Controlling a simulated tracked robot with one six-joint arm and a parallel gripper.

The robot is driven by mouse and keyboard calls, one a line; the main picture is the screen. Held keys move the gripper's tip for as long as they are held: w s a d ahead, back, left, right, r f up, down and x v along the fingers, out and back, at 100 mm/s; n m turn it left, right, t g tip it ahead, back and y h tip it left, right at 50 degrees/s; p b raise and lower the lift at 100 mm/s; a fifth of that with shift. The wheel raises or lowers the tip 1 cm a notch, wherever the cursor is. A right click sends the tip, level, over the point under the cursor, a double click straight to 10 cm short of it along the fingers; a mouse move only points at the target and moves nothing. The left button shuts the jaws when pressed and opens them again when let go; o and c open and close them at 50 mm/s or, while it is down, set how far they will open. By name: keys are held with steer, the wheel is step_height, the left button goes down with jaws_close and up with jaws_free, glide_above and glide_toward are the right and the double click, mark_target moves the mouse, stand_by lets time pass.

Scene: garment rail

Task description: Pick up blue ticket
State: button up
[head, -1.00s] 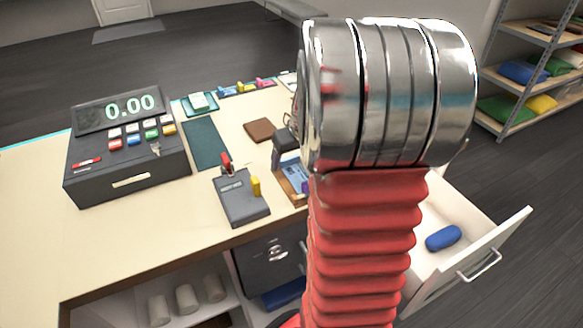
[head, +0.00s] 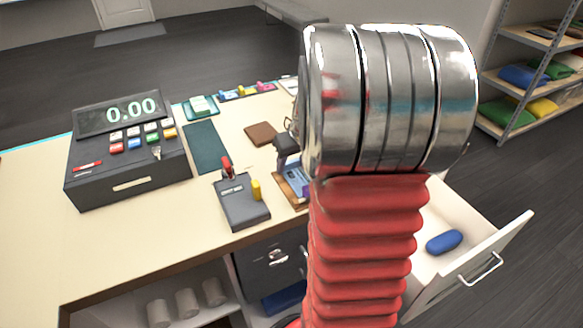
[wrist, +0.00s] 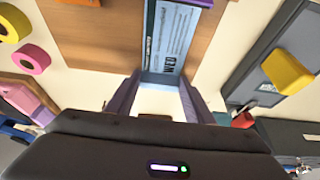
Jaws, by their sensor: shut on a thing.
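The blue ticket (wrist: 166,45) shows in the wrist view as a pale blue printed strip lying along a brown wooden board (wrist: 110,30). My gripper (wrist: 161,82) has its two purple-grey fingers on either side of the ticket's near end, shut on it. In the head view the ticket (head: 296,179) shows in part on the board near the counter's front edge. My dark gripper (head: 287,146) is just above and beside it there. My silver and red arm hides the area to the right. I cannot tell whether the ticket is clear of the board.
A grey card terminal (head: 241,203) stands left of the board, with a cash register (head: 125,150) farther left. A brown wallet (head: 261,134) lies behind. An open drawer (head: 486,250) with a blue item (head: 444,241) juts out at the right.

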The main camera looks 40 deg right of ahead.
step_height(320, 180, up, 10)
stand_by(0.6)
stand_by(0.4)
step_height(320, 180, up, 5)
glide_above(292, 171)
stand_by(1.1)
steer(key=shift+w, duration=0.1)
